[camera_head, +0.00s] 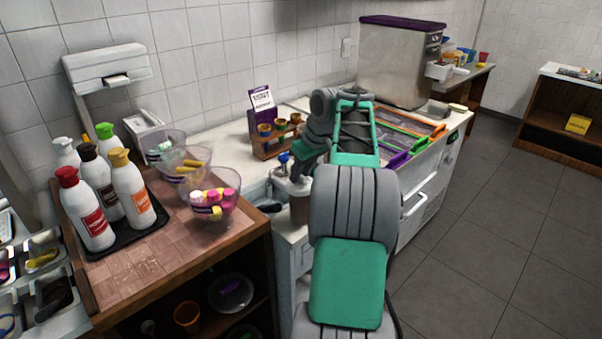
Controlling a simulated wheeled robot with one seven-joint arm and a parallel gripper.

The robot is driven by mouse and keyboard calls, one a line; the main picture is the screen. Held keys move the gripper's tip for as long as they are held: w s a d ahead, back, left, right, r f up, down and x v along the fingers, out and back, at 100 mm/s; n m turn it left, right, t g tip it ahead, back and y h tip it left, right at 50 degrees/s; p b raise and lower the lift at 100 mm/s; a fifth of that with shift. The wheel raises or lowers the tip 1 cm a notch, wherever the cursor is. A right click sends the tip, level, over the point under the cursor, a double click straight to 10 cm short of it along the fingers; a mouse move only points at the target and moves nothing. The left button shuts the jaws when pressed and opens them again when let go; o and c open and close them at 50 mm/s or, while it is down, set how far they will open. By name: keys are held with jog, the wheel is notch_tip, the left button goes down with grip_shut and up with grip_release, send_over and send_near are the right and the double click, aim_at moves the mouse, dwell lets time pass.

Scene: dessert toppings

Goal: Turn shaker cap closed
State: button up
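A brownish cup-like container with a white top (299,198), which looks like the shaker, stands at the near edge of the white counter. A small blue knob (283,157) shows just left of my gripper, above the white top. I cannot tell whether it belongs to the shaker's cap. My gripper (300,172) points down at the top of this container, very close to it or touching. My arm hides the container's right side. The fingertips are too small and dark to show whether they are open or shut, or whether the cap is turned closed.
A wooden rack of small cups (274,143) stands behind my gripper. A topping bar with coloured frames (412,140) and a steel machine (397,70) are at right. The grey floor (480,215) is clear.

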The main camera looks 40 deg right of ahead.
jog(key=shift+c, duration=0.3)
grip_shut()
